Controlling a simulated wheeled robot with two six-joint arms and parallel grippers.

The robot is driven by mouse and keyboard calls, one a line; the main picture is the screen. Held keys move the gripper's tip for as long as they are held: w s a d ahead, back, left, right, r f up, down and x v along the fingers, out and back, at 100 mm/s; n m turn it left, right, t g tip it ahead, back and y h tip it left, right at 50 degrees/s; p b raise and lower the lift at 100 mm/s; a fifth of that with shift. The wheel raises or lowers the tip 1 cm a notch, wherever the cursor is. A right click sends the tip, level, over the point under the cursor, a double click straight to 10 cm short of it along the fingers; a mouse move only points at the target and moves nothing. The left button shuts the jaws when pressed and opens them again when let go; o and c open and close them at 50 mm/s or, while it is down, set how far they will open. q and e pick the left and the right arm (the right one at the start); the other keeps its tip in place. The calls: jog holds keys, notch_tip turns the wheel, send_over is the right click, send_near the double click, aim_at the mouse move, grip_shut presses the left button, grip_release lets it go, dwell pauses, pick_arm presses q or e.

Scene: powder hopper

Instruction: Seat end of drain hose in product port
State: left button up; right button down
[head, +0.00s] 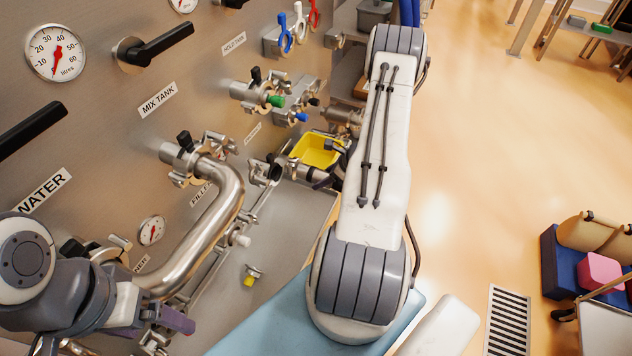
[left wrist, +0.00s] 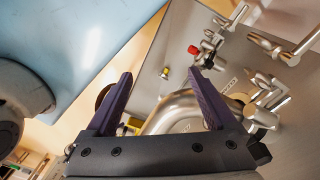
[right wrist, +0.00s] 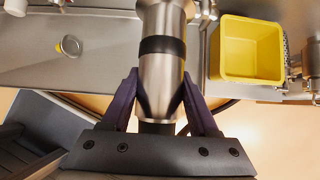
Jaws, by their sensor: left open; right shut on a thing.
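My right gripper (right wrist: 160,105) is shut on a steel cylindrical hose end (right wrist: 162,70) with a black band. Its dark lower end runs down between the fingers. The cylinder's far end meets or overlaps a fitting at the top of the right wrist view; I cannot tell whether it is seated. In the head view, a steel fitting (head: 264,172) is beside the yellow bin, and my right arm hides most of the grip. No label clearly marks the product port. My left gripper (left wrist: 162,98) is open and empty, its purple fingers in front of a bent steel pipe (left wrist: 172,112).
The yellow bin (head: 316,150) is close to my right gripper and also shows in the right wrist view (right wrist: 250,50). The steel panel (head: 90,100) carries gauges, handles and clamped fittings. A pale blue surface (head: 275,320) is below. Open floor (head: 480,150) lies to the right.

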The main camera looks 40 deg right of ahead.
aim_at(298, 170)
jog(key=shift+w+a+f, duration=0.1)
jog(key=shift+w+a, duration=0.35)
jog(key=shift+w, duration=0.7)
jog(key=shift+w+a+f, duration=0.1)
jog(key=shift+w+a, duration=0.35)
jog(key=shift+w, duration=0.65)
jog(key=shift+w+a+f, duration=0.1)
jog(key=shift+w+a, duration=0.35)
jog(key=shift+w, duration=0.7)
jog(key=shift+w+a, duration=0.15)
jog(key=shift+w, duration=0.1)
jog(key=shift+w+a, duration=0.1)
jog(key=shift+w, duration=0.15)
jog(key=shift+w+f, duration=0.15)
jog(key=shift+f, duration=0.2)
jog(key=shift+f+b, duration=1.65)
jog(key=shift+b, duration=0.2)
jog(key=shift+f+b, duration=0.4)
jog(key=shift+b, duration=0.15)
